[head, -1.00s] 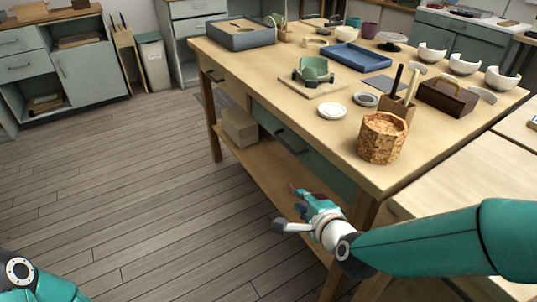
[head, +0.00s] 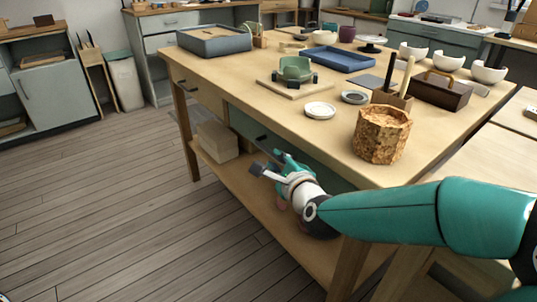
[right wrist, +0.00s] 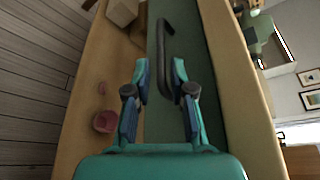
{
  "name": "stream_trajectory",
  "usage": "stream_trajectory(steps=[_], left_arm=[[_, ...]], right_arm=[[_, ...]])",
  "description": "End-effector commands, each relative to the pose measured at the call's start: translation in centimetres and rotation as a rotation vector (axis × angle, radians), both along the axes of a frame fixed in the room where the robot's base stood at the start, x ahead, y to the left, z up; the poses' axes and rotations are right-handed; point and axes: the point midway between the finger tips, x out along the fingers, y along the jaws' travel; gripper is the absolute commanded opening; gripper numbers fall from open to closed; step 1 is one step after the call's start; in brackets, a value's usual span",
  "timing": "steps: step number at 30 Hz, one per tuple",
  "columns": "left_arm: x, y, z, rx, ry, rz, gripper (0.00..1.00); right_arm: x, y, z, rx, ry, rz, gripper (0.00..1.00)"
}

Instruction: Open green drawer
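The green drawer (head: 243,122) is in the front of the wooden worktable and looks closed. Its dark bar handle (head: 266,147) is partly hidden by my right gripper (head: 272,163). In the right wrist view the drawer front (right wrist: 215,75) and its handle (right wrist: 166,32) show close up. My right gripper (right wrist: 158,75) is open there, its two fingers apart and pointing toward the handle. The handle's near end reaches down beside the right-hand finger; I cannot tell whether they touch. My left gripper is not in view.
The worktable top (head: 230,75) carries a woven-looking pot (head: 381,135), a tool block, a wooden carrier (head: 440,91), plates and bowls. A box (head: 217,141) stands on the lower shelf (head: 240,183). A pink pot (right wrist: 104,122) is also on that shelf. The floor at left is clear.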

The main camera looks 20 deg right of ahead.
Motion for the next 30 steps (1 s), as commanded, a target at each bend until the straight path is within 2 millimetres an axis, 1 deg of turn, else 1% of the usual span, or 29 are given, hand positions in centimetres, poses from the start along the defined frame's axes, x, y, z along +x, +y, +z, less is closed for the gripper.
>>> stream_trajectory(steps=[1, 6, 9, 12, 16, 23, 26, 27, 30], left_arm=[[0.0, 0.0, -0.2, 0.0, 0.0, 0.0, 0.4], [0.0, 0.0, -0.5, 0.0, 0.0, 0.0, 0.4], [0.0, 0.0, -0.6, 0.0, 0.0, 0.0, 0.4], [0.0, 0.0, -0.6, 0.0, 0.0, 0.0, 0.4], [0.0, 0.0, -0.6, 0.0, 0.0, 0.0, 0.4], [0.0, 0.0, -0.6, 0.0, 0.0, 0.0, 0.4], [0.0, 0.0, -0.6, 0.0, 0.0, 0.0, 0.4], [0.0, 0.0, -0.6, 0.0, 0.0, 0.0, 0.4], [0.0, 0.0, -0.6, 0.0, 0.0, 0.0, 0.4]], right_arm=[[1.1, 0.0, -0.5, 0.0, 0.001, 0.0, 0.23], [4.1, 0.2, -1.1, 0.0, 0.003, 0.002, 0.23], [5.4, 0.2, -1.3, 0.0, 0.0, 0.001, 0.23], [6.2, 0.2, -1.4, 0.0, 0.001, 0.002, 0.23], [6.6, 0.2, -1.4, 0.001, 0.001, 0.003, 0.23], [6.6, 0.2, -1.4, 0.0, 0.001, 0.003, 0.23], [6.6, 0.3, -1.4, 0.0, 0.001, 0.003, 0.08], [6.6, 0.3, -1.4, 0.0, 0.001, 0.003, 0.01], [6.6, 0.3, -1.5, 0.0, 0.001, 0.003, 0.0]])
